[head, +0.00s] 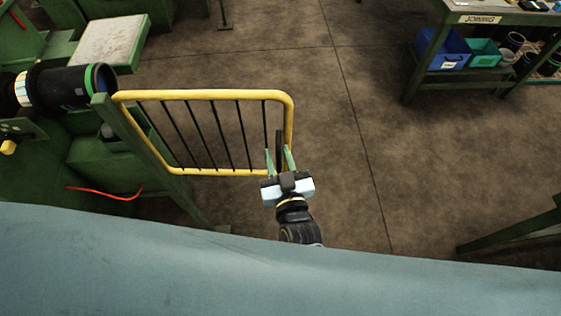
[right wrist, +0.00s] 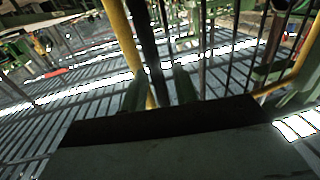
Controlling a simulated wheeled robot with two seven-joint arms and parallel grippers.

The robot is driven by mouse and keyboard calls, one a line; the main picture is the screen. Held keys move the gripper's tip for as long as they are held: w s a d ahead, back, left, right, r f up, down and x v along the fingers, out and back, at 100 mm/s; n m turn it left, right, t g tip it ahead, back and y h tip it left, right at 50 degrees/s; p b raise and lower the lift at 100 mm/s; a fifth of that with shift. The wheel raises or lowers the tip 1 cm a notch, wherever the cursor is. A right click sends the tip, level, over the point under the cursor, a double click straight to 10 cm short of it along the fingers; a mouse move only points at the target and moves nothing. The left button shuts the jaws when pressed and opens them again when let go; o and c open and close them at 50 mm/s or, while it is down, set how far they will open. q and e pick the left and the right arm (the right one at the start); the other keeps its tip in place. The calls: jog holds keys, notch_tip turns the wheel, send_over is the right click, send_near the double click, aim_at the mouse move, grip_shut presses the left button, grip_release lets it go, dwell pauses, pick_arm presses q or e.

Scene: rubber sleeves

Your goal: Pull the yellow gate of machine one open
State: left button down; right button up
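The yellow gate (head: 205,95), a yellow tube frame with dark upright bars, reaches right from a green post (head: 135,135) of the green machine in the head view. My right gripper (head: 279,153) is at the gate's free right end, its two green fingers apart. A dark upright bar (head: 280,143) stands between them. In the right wrist view, the dark bar (right wrist: 146,40) and the yellow frame (right wrist: 124,35) run down to between the fingers of the right gripper (right wrist: 160,85). Contact with either finger is not clear. My left gripper is not in view.
A black cylinder (head: 65,88) sticks out of the machine at the left. A green bench with a blue bin (head: 447,50) stands at the upper right. The brown floor (head: 350,130) between is clear.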

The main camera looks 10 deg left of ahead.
jog(key=v, duration=1.3)
jog(key=shift+s+b, duration=0.2)
jog(key=shift+b, duration=0.2)
